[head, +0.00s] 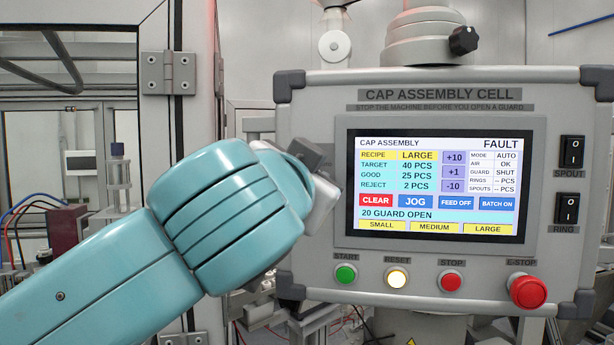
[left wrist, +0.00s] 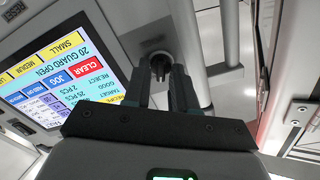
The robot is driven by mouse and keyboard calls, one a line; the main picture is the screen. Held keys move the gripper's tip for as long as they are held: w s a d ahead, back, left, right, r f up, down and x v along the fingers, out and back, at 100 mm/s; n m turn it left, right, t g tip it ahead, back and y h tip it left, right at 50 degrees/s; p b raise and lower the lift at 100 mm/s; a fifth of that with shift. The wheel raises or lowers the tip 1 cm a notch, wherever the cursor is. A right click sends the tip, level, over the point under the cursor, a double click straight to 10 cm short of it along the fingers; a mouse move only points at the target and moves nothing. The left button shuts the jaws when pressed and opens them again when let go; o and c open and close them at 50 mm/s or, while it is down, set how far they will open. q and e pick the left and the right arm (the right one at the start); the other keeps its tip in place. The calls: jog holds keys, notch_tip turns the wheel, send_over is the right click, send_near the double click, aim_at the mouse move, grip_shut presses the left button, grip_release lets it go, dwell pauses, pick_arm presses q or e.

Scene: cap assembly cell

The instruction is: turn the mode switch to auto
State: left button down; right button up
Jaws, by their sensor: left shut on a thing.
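My left arm comes in from the left in the head view, and its gripper is at the left edge of the control panel (head: 440,283), with its fingers hidden behind the wrist. In the left wrist view the two dark fingers of my left gripper (left wrist: 161,80) are shut on a small dark knob, the mode switch (left wrist: 158,62), on a round base. The angle of the switch is hard to tell. The panel screen (head: 438,187) shows MODE AUTO, FAULT and 20 GUARD OPEN; the screen also shows in the left wrist view (left wrist: 68,72). My right gripper is not in view.
Below the screen are the green start button (head: 346,274), the lit reset button (head: 397,278), the red stop button (head: 451,281) and the red e-stop (head: 528,291). Two black rocker switches, spout (head: 572,152) and ring (head: 566,209), are at the right. A grey hinged frame (head: 168,74) stands at the left.

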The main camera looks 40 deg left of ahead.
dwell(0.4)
pick_arm(q)
jog(key=c, duration=1)
grip_release()
jog(key=shift+o, duration=0.3)
jog(key=shift+s, duration=0.3)
jog(key=shift+w, duration=0.15)
jog(key=b+v, duration=0.3)
jog(key=v, duration=1.3)
jog(key=shift+s+b, duration=0.25)
jog(key=shift+b, duration=0.05)
jog(key=shift+s+d, duration=0.1)
